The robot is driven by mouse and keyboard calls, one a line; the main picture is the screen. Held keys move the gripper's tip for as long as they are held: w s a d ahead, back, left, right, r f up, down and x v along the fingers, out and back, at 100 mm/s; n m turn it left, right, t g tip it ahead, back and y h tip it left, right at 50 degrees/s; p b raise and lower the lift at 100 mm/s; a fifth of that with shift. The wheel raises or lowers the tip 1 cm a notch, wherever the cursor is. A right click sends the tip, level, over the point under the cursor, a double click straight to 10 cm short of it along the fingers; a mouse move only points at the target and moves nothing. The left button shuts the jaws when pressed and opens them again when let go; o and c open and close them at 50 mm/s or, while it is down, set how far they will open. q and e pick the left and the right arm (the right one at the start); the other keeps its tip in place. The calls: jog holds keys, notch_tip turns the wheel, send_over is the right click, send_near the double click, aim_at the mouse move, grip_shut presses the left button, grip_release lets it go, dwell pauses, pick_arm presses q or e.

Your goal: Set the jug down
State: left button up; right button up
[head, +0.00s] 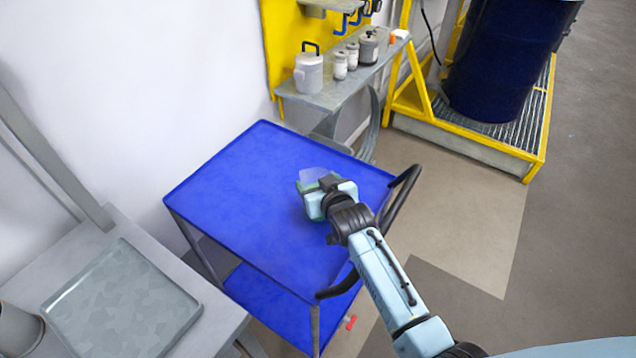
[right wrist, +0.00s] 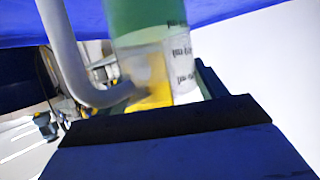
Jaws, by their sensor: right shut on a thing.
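My right gripper (head: 324,190) is shut on a jug (head: 318,176) over the middle of the blue cart top (head: 235,190). In the head view, the jug is mostly hidden by the gripper; a pale translucent part and a bit of green show. In the right wrist view, the jug (right wrist: 150,28) shows a green part, a clear part with dark printed marks, some yellow and a grey curved handle (right wrist: 72,62). I cannot tell whether it touches the cart top. My left gripper is not in view.
The cart has a black handle (head: 400,196) on its right. A grey shelf (head: 335,95) behind holds a white container (head: 308,74) and several smaller ones. A grey tray (head: 120,310) lies on the left table. A dark blue drum (head: 505,60) stands back right. The cart top's left half is clear.

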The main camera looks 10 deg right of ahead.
jog(key=o, duration=1.6)
jog(key=shift+f, duration=0.1)
jog(key=shift+s+r, duration=0.1)
jog(key=shift+r, duration=0.1)
jog(key=p+v, duration=0.1)
jog(key=v, duration=0.6)
jog(key=shift+s, duration=0.15)
